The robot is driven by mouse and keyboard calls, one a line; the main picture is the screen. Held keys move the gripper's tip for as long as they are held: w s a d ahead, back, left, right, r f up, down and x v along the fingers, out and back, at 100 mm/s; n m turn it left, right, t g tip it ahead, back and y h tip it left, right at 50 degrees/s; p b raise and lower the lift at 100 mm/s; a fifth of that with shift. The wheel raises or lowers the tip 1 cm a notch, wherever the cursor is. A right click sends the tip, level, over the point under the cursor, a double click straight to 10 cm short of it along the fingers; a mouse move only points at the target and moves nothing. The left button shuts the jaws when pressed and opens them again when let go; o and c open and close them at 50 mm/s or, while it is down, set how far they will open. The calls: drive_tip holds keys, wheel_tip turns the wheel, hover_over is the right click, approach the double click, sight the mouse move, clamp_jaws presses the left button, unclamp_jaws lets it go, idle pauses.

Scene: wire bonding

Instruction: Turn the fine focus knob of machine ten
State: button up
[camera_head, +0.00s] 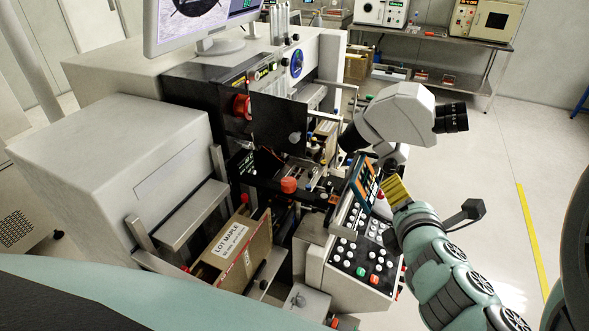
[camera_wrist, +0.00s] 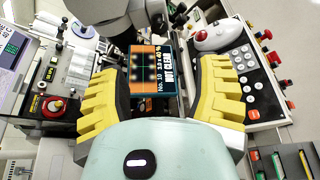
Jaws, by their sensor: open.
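Machine ten carries a small screen (camera_wrist: 152,72) that reads "No. 10" and what looks like "NOT CLEAR". Its white microscope (camera_head: 398,112) with black eyepieces (camera_head: 452,118) stands above the control panel. I cannot pick out the fine focus knob for certain; a small grey knob-like part (camera_head: 388,164) sits below the microscope head. My gripper (camera_head: 396,190) is just below and right of the microscope, over the panel's right side. In the wrist view its yellow fingers (camera_wrist: 160,85) are spread apart, with the screen showing between them and nothing held.
The button panel (camera_head: 345,262) lies left of my arm. A red knob (camera_head: 289,185) and a carton labelled "LOT MAPLE" (camera_head: 232,240) are farther left. A red-topped white control (camera_wrist: 200,36) shows in the wrist view. The floor (camera_head: 530,130) to the right is open.

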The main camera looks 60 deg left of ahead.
approach(391, 169)
drive_tip(key=w+a, duration=0.2)
drive_tip(key=a, duration=0.1)
drive_tip(key=shift+d+f+p+x, duration=0.15)
drive_tip(key=shift+p+x, duration=0.1)
drive_tip(key=shift+x, duration=1.15)
drive_tip(key=shift+d+f+p+x, duration=0.15)
drive_tip(key=shift+p+x, duration=0.1)
drive_tip(key=shift+x, duration=1.2)
drive_tip(key=shift+w+a+f, duration=0.2)
drive_tip(key=shift+o, duration=0.3)
clamp_jaws()
